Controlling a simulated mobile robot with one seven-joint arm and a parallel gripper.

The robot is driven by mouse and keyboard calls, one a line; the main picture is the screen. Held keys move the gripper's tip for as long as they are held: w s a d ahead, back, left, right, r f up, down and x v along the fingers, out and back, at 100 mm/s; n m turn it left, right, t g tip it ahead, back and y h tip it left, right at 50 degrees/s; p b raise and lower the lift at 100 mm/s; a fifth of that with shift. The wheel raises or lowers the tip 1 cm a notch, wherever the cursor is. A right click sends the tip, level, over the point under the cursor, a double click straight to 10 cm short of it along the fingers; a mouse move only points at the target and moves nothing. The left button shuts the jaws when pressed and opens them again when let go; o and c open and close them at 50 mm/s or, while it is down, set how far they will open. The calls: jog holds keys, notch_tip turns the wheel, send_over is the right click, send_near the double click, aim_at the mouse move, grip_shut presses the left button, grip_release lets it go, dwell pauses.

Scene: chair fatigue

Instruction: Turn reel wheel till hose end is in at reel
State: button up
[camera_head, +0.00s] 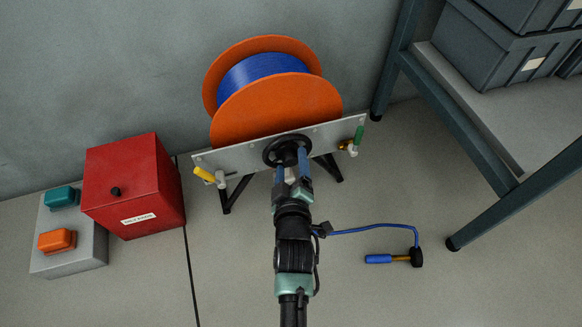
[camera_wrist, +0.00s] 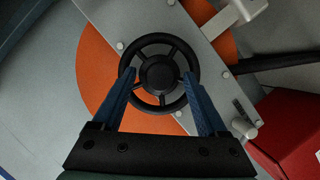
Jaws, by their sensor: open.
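The reel has orange discs (camera_head: 275,108) with blue hose (camera_head: 264,71) wound between them. Its black spoked reel wheel (camera_head: 281,150) sits on the front of a grey metal plate, and it also shows in the wrist view (camera_wrist: 159,109). The hose end (camera_head: 384,258), with a blue sleeve, brass piece and black head, lies on the floor right of my arm. A blue length of hose runs from it behind my arm. My gripper (camera_head: 291,156) is open, its blue fingers over the wheel on either side of the hub (camera_wrist: 160,74). I cannot tell whether they touch it.
A yellow-handled valve (camera_head: 205,174) and a green-handled valve (camera_head: 357,139) sit at the plate's ends. A red box (camera_head: 134,186) and a grey unit with teal and orange blocks (camera_head: 70,245) stand left. A shelf with grey crates (camera_head: 510,45) stands right. Floor at front right is clear.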

grip_shut()
dwell(0.4)
